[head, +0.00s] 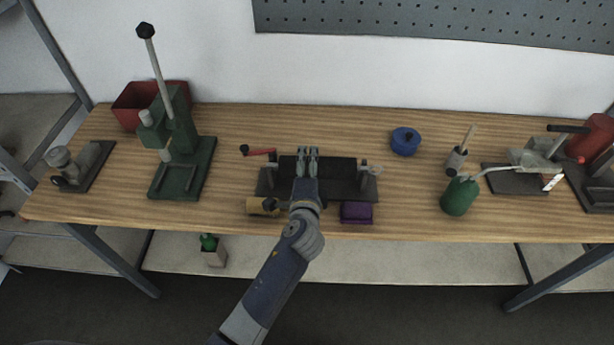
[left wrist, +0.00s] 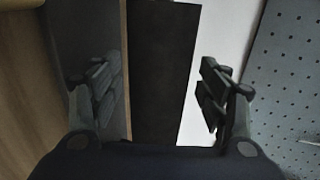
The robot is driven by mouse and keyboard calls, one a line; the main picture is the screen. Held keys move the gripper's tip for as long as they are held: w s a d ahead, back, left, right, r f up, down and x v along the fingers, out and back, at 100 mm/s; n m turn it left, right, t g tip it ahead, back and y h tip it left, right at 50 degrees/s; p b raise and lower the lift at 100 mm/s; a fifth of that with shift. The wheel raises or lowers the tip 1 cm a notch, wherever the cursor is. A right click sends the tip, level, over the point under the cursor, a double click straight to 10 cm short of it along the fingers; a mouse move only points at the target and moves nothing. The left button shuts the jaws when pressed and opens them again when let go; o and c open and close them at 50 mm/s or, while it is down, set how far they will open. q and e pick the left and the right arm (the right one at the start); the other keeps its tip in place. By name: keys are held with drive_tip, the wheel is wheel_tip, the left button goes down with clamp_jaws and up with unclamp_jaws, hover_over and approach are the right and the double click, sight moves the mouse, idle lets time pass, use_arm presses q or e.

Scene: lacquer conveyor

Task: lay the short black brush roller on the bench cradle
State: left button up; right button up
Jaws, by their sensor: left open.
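The short black brush roller (head: 337,171) shows as a dark bar lying lengthwise over the bench cradle (head: 264,186), between its end posts. My left gripper (head: 308,153) is open over the middle of the bar and hides part of it. In the left wrist view, the wide black band (left wrist: 163,70) passes between the two spread fingers (left wrist: 158,90), with space on both sides. Whether the roller rests fully in both end supports cannot be told. My right gripper is in neither view.
A red crank handle (head: 262,152) is behind the cradle's left end. A yellow cylinder (head: 258,206) and a purple block (head: 356,212) are at its front. A green press (head: 184,150) stands left; a blue tin (head: 405,141) and green bottle (head: 459,196) stand right.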

use_arm(q)
drive_tip(key=v, duration=1.1)
drive_tip(key=shift+s+r, duration=0.2)
drive_tip(key=shift+s, duration=0.1)
drive_tip(key=s+a+f+n+g+y, duration=0.1)
drive_tip(key=s+a+f+n+g, duration=0.3)
drive_tip(key=a, duration=0.3)
drive_tip(key=s+a+f+n+g+y, duration=0.1)
drive_tip(key=s+a+f+n+g, duration=0.1)
drive_tip(key=s+a+f+n, duration=0.35)
drive_tip(key=s+a+n+g+h, duration=0.2)
drive_tip(key=s+a+n+g, duration=0.35)
drive_tip(key=s, duration=0.75)
wheel_tip(320, 180, down, 30)
drive_tip(key=s+g+b, duration=0.1)
drive_tip(key=s+b, duration=0.1)
drive_tip(key=s, duration=0.1)
drive_tip(key=s+a+f+g, duration=0.1)
drive_tip(key=s+a+f, duration=0.2)
drive_tip(key=s+f, duration=1.2)
drive_tip(key=shift+s+n+b, duration=0.3)
drive_tip(key=shift+s+b, duration=0.1)
